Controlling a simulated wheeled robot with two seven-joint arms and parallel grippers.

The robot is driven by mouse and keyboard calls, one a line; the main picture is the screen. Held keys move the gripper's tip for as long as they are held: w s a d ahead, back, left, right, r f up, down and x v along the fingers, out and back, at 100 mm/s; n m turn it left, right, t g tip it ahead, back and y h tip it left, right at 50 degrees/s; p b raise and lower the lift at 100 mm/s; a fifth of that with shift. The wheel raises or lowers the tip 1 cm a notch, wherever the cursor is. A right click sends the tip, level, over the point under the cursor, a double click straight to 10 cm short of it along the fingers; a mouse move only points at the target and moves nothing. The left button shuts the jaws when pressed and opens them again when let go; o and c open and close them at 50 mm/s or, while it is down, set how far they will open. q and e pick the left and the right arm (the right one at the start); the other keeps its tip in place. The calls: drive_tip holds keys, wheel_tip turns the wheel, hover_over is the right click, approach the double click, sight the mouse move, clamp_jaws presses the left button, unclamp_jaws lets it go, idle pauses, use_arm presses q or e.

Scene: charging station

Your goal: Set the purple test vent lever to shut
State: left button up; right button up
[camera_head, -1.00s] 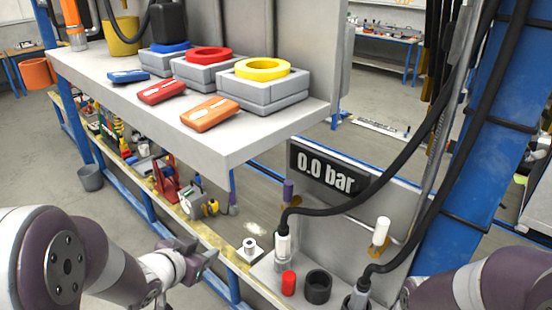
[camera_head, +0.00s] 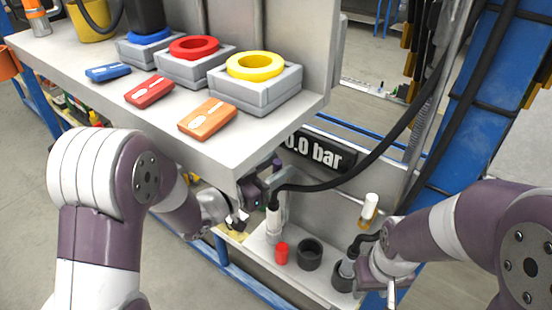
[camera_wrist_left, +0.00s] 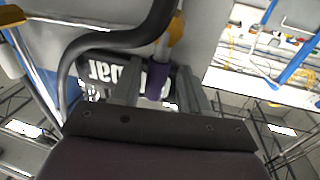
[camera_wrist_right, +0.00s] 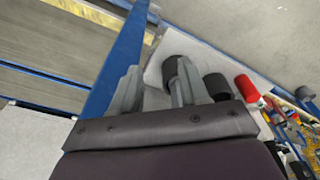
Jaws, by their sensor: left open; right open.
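The purple test vent lever (camera_head: 277,165) shows as a small purple tip by the 0.0 bar display in the head view, mostly hidden behind my left gripper (camera_head: 268,186). In the left wrist view the purple lever grip (camera_wrist_left: 157,80) hangs from a yellow-orange base and lies between the open fingers of my left gripper (camera_wrist_left: 160,86). I cannot tell whether either finger touches it. My right gripper (camera_head: 372,284) is low at the right, beside the hose connector. In the right wrist view its fingers (camera_wrist_right: 152,88) are apart, with a black fitting beyond the right-hand one.
A white-gripped lever (camera_head: 370,205), a red cap (camera_head: 281,253) and a black ring (camera_head: 309,254) are nearby.

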use_arm(q)
drive_tip(key=shift+s+d+r, duration=0.1)
drive_tip(key=shift+s+d, duration=0.05)
drive_tip(key=shift+d, duration=0.35)
drive_tip(key=shift+a, duration=0.15)
drive_tip(key=shift+c, duration=0.3)
drive_tip(key=shift+w+a, duration=0.15)
drive_tip(key=shift+w, duration=0.05)
clamp_jaws()
use_arm(e)
drive_tip(key=shift+s+d, duration=0.15)
